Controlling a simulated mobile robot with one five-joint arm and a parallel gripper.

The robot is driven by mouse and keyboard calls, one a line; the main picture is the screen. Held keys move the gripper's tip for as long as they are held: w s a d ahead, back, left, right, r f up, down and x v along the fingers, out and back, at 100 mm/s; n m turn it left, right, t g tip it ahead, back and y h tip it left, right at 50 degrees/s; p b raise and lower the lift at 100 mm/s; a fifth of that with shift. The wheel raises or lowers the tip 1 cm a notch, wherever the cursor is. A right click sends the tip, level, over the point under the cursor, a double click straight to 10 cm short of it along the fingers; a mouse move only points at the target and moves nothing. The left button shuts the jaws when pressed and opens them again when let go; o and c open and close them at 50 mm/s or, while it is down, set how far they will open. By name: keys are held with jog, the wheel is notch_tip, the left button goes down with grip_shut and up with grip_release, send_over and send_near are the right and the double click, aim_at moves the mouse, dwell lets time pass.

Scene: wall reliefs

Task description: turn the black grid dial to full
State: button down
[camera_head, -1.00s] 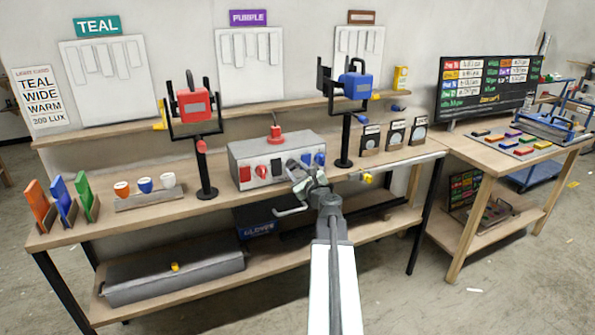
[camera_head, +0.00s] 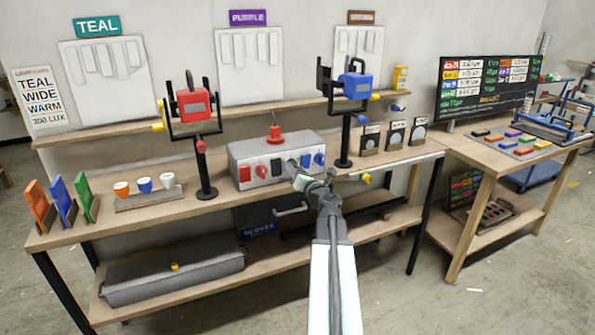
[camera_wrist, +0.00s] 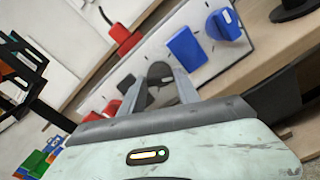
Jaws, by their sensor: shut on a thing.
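The grey control box (camera_head: 270,150) stands on the bench, with red, black and blue switches and dials on its front. My gripper (camera_head: 294,167) reaches its front between the black switch (camera_head: 278,169) and the blue switch (camera_head: 306,160), covering the black dial in the head view. In the wrist view my gripper (camera_wrist: 158,78) has its fingers on both sides of the dark round black dial (camera_wrist: 160,70) and is shut on it. The dial's pointer and setting cannot be made out.
The blue switch (camera_wrist: 186,49) and blue dial (camera_wrist: 224,24) sit close beside my fingers. A red lever (camera_head: 275,132) stands on top of the box. A red lamp (camera_head: 192,104) and a blue lamp (camera_head: 357,84) stand either side. A black screen (camera_head: 488,84) is at the right.

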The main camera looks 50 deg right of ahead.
jog(key=shift+m, duration=1.6)
jog(key=c, duration=0.9)
grip_release()
